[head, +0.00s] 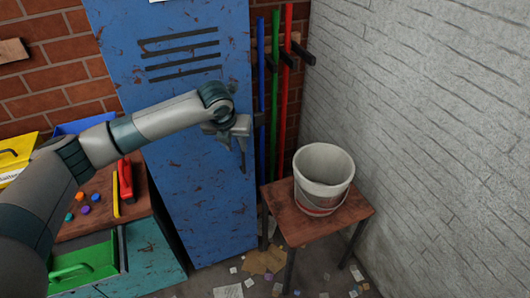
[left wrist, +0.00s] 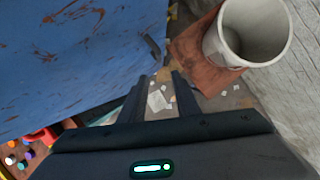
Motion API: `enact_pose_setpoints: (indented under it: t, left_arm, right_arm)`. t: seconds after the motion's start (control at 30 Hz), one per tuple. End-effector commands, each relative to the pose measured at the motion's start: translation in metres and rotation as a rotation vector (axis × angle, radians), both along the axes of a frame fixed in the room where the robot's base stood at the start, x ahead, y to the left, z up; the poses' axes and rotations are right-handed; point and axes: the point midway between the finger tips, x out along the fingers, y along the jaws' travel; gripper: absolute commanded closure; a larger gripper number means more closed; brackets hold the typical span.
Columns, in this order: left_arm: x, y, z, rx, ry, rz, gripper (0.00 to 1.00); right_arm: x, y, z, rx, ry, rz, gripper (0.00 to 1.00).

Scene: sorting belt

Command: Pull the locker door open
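The tall blue locker (head: 190,140) with rust spots stands against the brick wall in the head view, with dark vent slots near its top. Its door looks shut, flush with the body. A dark handle (left wrist: 152,46) shows near the door's right edge in the left wrist view. My left gripper (head: 242,146) is in front of the door, near that edge. In the left wrist view its two fingers (left wrist: 160,80) are apart with nothing between them, and the handle lies beyond their tips, not gripped. My right gripper is not in view.
A wooden stool (head: 283,209) with a white bucket (head: 323,170) stands right of the locker. Coloured poles (head: 273,90) hang behind it. A workbench (head: 150,250) with bins and small pieces is at left. Paper scraps litter the floor; a grey wall (head: 430,130) bounds the right.

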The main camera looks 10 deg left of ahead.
Motion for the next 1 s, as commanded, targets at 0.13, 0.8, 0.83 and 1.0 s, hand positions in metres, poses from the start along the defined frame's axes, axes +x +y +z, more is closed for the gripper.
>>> enact_pose_setpoints:
  t: [0.13,0.8,0.83,1.0]
  left_arm:
    - [-0.002,0.008,0.010,0.038,0.008,-0.035,0.71]
    - [0.005,0.006,-0.009,0.035,0.010,-0.035,0.71]
    - [0.007,0.006,-0.013,0.035,0.010,-0.035,0.71]
    - [0.017,0.006,-0.037,0.034,0.011,-0.034,0.71]
  right_arm:
    - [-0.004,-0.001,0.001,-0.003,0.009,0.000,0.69]
    - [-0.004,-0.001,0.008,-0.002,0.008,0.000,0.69]
    - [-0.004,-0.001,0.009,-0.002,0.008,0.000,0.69]
    - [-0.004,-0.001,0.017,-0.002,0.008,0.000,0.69]
